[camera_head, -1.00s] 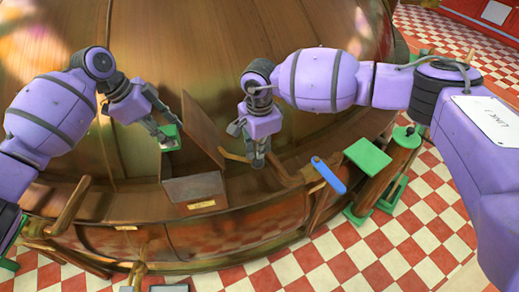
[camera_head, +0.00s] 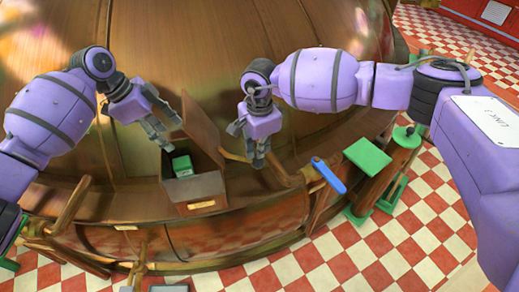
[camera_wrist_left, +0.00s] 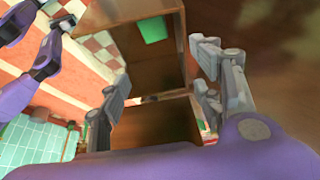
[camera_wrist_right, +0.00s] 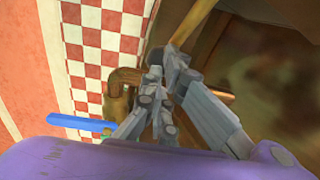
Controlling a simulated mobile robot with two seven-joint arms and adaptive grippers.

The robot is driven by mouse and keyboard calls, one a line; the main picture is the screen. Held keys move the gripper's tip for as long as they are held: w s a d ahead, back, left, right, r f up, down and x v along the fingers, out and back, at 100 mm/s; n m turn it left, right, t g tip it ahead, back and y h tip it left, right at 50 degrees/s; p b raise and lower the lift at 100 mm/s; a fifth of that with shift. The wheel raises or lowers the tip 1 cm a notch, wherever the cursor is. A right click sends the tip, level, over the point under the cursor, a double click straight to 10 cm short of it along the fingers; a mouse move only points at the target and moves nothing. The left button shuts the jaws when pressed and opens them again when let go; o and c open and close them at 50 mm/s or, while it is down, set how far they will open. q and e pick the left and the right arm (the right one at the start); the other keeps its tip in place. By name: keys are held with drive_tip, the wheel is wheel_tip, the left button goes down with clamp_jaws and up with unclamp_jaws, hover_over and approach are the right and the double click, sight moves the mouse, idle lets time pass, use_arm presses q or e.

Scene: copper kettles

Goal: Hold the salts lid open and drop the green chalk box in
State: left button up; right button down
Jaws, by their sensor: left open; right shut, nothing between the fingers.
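The brown salts box (camera_head: 193,188) has its lid (camera_head: 203,128) standing open. The green chalk box (camera_head: 182,165) sits inside its opening, at the left side; it also shows in the left wrist view (camera_wrist_left: 152,29). My left gripper (camera_head: 167,129) is open and empty, just above and left of the opening; its spread fingers show in the left wrist view (camera_wrist_left: 160,70). My right gripper (camera_head: 258,162) is shut and empty, pointing down to the right of the lid. Its closed fingertips (camera_wrist_right: 168,65) are beside a brown bar in the right wrist view; I cannot tell whether they touch.
The large copper kettle (camera_head: 230,60) fills the background. A blue-handled lever (camera_head: 328,176) and a green plate (camera_head: 367,156) stand right of my right gripper. A curved copper rail (camera_head: 160,245) runs along the front. Checkered floor (camera_head: 380,250) lies beyond it.

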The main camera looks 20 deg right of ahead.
use_arm(q)
drive_tip(key=o, duration=0.6)
drive_tip(key=shift+c, duration=0.2)
drive_tip(key=s+r, duration=0.3)
drive_tip(key=s, duration=1.7)
drive_tip(key=shift+a, duration=0.35)
drive_tip(key=shift+r, duration=0.1)
